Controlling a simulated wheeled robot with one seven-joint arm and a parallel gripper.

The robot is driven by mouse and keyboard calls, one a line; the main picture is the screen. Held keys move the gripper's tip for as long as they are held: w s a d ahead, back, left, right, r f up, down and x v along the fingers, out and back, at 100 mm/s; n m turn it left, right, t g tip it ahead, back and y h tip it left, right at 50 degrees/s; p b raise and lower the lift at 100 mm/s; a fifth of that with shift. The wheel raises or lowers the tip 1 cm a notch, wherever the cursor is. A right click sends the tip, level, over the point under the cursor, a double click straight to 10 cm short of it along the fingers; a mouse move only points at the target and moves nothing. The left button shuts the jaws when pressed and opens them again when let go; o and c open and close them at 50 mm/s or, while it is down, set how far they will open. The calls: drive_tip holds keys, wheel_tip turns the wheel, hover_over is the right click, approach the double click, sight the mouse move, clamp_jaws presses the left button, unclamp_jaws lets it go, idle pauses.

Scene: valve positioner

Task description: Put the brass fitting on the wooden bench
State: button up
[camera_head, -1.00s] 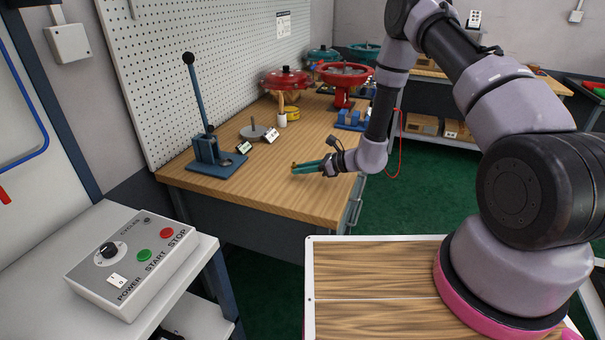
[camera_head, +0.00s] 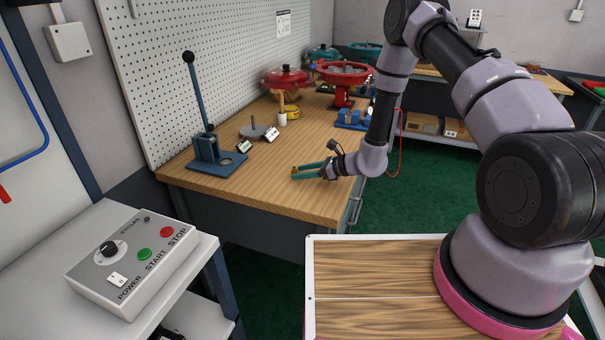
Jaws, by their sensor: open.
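The brass fitting (camera_head: 294,170) is a small, brownish-gold piece at the tips of my gripper, over the front right part of the wooden bench (camera_head: 250,195). It looks to be on the bench top, though it is too small to be sure of the contact. My gripper (camera_head: 298,173) has teal fingers, spread apart and pointing left, low over the bench. The fitting is between or just beside the fingertips, and part of it may be hidden by them.
A blue lever press (camera_head: 214,158) stands at the bench's left. A grey disc with a post (camera_head: 252,132), small labelled blocks (camera_head: 272,134), a mallet (camera_head: 282,112) and red handwheels (camera_head: 343,75) stand farther back. The bench front is clear. A control box (camera_head: 133,264) is at lower left.

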drive_tip(key=v, duration=1.2)
drive_tip(key=s+d+r+n+g+h, duration=0.15)
drive_tip(key=s+r+n, duration=0.3)
drive_tip(key=r, duration=0.85)
drive_tip(key=s+r+n+g+h, duration=0.1)
drive_tip(key=s+r+n+g, duration=0.35)
drive_tip(key=r, duration=0.85)
drive_tip(key=s+d+r+n+t+h, duration=0.8)
drive_tip(key=s+d+r, duration=0.5)
drive_tip(key=r, duration=0.4)
drive_tip(key=shift+s+d+n+t, duration=0.3)
drive_tip(key=shift+s+d+n, duration=0.1)
drive_tip(key=shift+s, duration=0.4)
